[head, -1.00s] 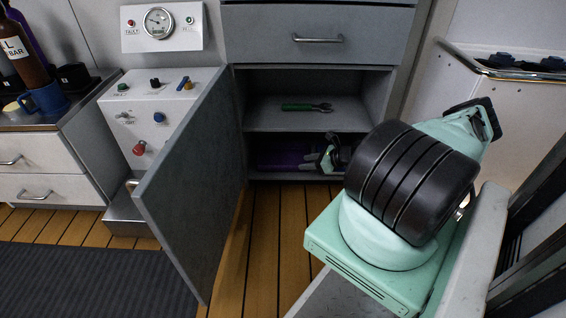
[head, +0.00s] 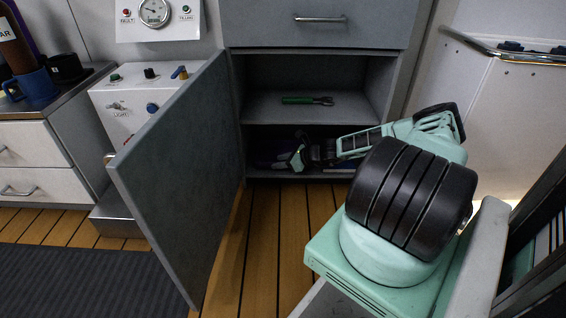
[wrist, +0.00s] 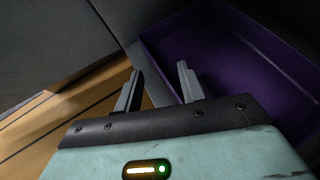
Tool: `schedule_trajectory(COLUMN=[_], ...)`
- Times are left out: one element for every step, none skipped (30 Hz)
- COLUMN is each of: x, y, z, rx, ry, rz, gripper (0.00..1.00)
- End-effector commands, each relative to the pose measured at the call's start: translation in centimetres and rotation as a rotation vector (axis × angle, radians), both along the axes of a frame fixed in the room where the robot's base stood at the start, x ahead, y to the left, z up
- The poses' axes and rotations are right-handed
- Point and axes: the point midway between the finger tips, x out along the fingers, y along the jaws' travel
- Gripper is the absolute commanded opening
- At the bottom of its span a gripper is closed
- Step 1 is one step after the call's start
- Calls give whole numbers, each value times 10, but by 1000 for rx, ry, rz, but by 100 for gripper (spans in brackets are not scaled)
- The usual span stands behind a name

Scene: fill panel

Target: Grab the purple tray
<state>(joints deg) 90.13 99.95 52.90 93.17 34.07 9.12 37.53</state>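The purple tray (wrist: 235,50) fills the upper right of the wrist view, with its inside and raised walls showing. In the head view it is a dark purple patch (head: 266,160) on the cabinet's bottom level, largely hidden by my gripper and shadow. My gripper (wrist: 158,78) is open, with a clear gap between its two grey fingers. The right finger overlaps the tray's near left wall in the picture; the left finger is outside it. I cannot tell whether either touches. In the head view my gripper (head: 297,158) is inside the lower compartment.
The cabinet door (head: 180,170) stands open on the left. A green-handled wrench (head: 307,100) lies on the shelf (head: 270,108) above the tray. A closed drawer (head: 315,30) is above that. Wooden floor (head: 270,230) in front is clear.

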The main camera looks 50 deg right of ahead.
Motion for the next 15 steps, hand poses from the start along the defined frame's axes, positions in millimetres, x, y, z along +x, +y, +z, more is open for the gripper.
schedule_trajectory(x=[6, 9, 11, 12, 12, 12, 12, 12, 12, 12, 12, 12, 12, 12, 12], y=[3, 3, 4, 4, 4, 4, 4, 4, 4, 4, 4, 4, 4, 4, 4], z=[-9, -9, -9, -9, -8, -7, -7, -7, -7, -7, -7, -7, -7, -7, -7], rx=[0, 0, 0, 1, 1, 0, 1, 1, 1, 2, 2, 2, 2, 2, 2], ry=[0, 0, 0, 0, 0, 0, 0, 0, 0, 1, 1, 1, 1, 1, 1], rz=[1, 1, 0, 0, 0, -1, -2, -2, -2, -1, -1, -1, -1, -1, -1], gripper=[40, 40, 40, 40, 40, 40, 40, 40, 40, 40, 34, 23, 15, 6, 0])
